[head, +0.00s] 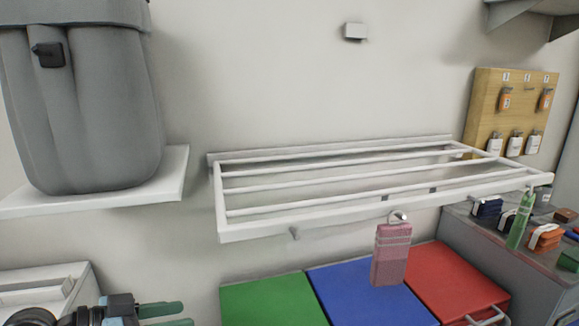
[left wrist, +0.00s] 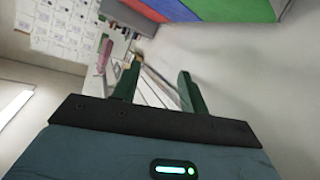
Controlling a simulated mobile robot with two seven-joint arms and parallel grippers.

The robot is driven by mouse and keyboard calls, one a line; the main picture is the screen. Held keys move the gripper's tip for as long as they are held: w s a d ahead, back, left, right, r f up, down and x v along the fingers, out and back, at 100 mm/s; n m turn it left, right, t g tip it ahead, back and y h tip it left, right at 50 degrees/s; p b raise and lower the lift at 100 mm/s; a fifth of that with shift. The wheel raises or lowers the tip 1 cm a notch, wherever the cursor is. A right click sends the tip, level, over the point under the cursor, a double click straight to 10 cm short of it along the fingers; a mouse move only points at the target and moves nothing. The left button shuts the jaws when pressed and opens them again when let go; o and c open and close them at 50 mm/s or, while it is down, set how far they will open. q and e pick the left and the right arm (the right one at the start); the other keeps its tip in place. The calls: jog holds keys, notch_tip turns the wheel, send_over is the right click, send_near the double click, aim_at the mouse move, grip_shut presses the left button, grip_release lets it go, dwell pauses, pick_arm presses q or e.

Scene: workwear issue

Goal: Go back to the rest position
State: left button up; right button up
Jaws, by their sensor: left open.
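My left gripper (head: 180,314) shows at the bottom left edge of the head view, with its two green fingers pointing right. It is open. In the left wrist view its fingers (left wrist: 158,78) stand apart with nothing between them. My right gripper is in neither view. A white wall rack (head: 225,228) with several bars spans the middle of the head view, above and to the right of my left gripper. A pink item (head: 391,255) hangs from a hook under the rack's front edge.
Green (head: 270,303), blue (head: 350,285) and red (head: 455,280) panels lie below the rack. A grey bag-like object (head: 90,110) stands on a white shelf (head: 165,180). A grey counter (head: 470,232) at the right holds small items, near a wooden key board (head: 487,105).

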pick_arm(q)
jog(key=s+a+f+n+t+y+p, duration=0.1)
jog(key=s+f+n+y, duration=0.3)
jog(key=f, duration=0.7)
jog(key=s+f+n+t+y+p, duration=0.1)
jog(key=s+f+n+y+p, duration=0.1)
jog(key=s+f, duration=0.65)
jog(key=s+f+y, duration=0.2)
jog(key=s+f, duration=0.4)
jog(key=s, duration=0.3)
jog(key=s+f+g+y+p, duration=0.1)
jog(key=s+f, duration=0.5)
jog(key=s, duration=0.3)
jog(key=shift+s+d+n+y+p, duration=0.2)
jog(key=shift+n+y+p, duration=0.1)
jog(key=shift+y, duration=0.1)
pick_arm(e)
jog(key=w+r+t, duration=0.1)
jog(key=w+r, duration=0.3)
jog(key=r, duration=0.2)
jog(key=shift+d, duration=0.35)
pick_arm(q)
jog(key=shift+w, duration=0.1)
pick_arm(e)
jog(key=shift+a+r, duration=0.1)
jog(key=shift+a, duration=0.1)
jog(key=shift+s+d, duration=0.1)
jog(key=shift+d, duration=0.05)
